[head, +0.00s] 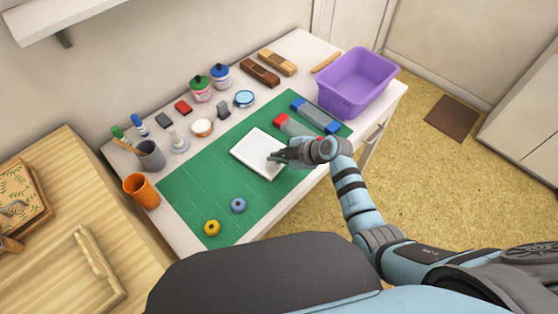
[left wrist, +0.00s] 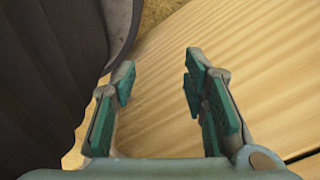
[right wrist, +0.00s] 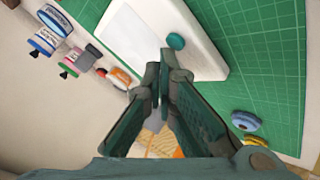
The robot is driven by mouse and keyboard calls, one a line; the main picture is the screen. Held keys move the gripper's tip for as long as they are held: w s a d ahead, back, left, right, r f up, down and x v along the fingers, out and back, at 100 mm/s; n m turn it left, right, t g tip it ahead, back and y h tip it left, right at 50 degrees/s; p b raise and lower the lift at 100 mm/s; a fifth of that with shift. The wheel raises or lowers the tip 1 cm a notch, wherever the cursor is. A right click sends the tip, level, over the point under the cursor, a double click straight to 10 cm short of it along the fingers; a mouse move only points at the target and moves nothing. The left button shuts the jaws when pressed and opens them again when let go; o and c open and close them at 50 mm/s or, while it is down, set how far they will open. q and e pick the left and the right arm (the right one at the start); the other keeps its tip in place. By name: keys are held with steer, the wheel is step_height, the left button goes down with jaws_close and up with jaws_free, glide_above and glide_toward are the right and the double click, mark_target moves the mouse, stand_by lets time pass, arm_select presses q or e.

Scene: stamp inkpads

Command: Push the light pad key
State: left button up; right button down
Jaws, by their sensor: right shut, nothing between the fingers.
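The white light pad (head: 252,150) lies on the green mat (head: 190,190) on the white table. It also shows in the right wrist view (right wrist: 150,30), with its round teal key (right wrist: 175,41) near one edge. My right gripper (head: 273,157) is shut and empty over the right part of the pad. In the right wrist view its fingertips (right wrist: 162,62) appear close beside the key; I cannot tell whether they touch the pad. In the head view the gripper hides the key. My left gripper (left wrist: 158,80) is open and empty above a wooden surface.
Red (head: 290,126) and blue (head: 315,115) cases lie right of the pad. Jars, cups and tins line the back and left. A purple bin (head: 357,84) stands at the right end.

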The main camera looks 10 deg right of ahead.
mark_target(278, 164)
steer(key=shift+f, duration=0.35)
stand_by(0.3)
steer(key=shift+r+p, duration=0.45)
steer(key=shift+r, duration=0.25)
step_height(278, 164, up, 6)
steer(key=p, duration=0.5)
steer(key=shift+f, duration=0.1)
